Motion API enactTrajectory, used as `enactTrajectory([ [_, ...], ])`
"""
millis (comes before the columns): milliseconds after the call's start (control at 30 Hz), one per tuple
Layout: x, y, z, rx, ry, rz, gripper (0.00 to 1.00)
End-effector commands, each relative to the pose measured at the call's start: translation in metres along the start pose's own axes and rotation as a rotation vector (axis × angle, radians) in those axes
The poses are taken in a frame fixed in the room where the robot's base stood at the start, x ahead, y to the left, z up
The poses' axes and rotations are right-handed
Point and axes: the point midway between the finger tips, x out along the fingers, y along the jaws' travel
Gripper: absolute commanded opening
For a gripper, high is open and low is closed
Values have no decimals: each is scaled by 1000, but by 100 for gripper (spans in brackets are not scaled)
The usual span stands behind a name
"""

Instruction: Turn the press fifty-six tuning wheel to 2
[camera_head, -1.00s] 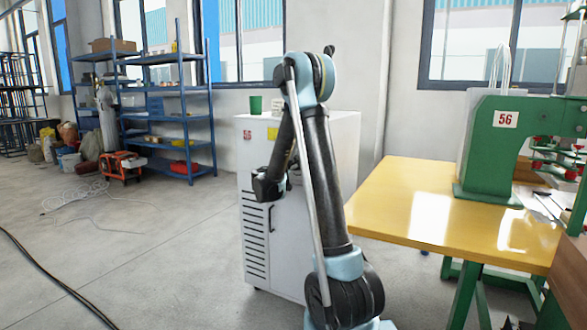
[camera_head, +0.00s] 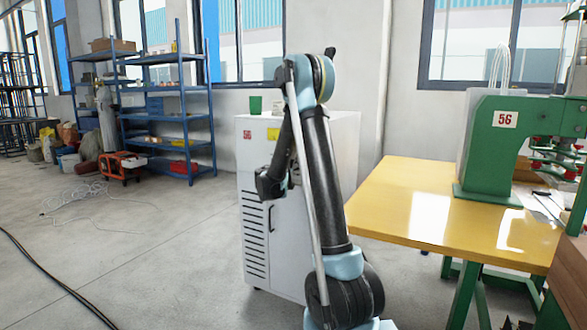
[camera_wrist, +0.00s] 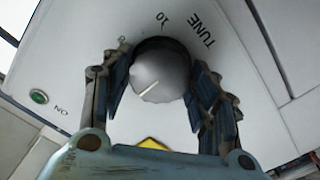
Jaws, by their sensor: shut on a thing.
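The tuning wheel (camera_wrist: 160,72) is a grey round knob on a white panel, below the printed word TUNE in the wrist view. A pale pointer line on it points to the lower left. The number 10 stands above the wheel; another mark at its upper left is partly hidden. My gripper (camera_wrist: 161,78) is shut on the wheel, with one finger on each side. In the head view the white cabinet (camera_head: 300,215) carries a small red 56 label, and my arm stands in front of it. The wheel and my fingertips are hidden there.
A green button (camera_wrist: 39,97) marked ON and a yellow sign (camera_wrist: 152,144) are on the panel near my gripper. A green press (camera_head: 490,150) marked 56 stands on the yellow table (camera_head: 400,200) at right.

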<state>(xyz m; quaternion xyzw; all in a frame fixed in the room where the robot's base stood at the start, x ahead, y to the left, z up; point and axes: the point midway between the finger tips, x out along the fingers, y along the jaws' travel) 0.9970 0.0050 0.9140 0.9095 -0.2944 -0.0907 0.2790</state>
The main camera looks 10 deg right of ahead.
Motion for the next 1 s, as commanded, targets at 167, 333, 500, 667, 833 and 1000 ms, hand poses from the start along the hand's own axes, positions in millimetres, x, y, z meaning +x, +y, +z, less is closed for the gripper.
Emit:
enactTrajectory([
  [167, 0, 0, 0, -43, -1, 2, 31],
  [333, 0, -1, 0, -140, -1, 2, 31],
  [500, 0, -2, 0, -282, -1, 1, 30],
  [667, 0, -2, 0, -434, 0, 1, 30],
  [833, 0, -3, 0, -596, 0, 0, 30],
  [1000, 0, -4, 0, -758, 1, -1, 30],
])
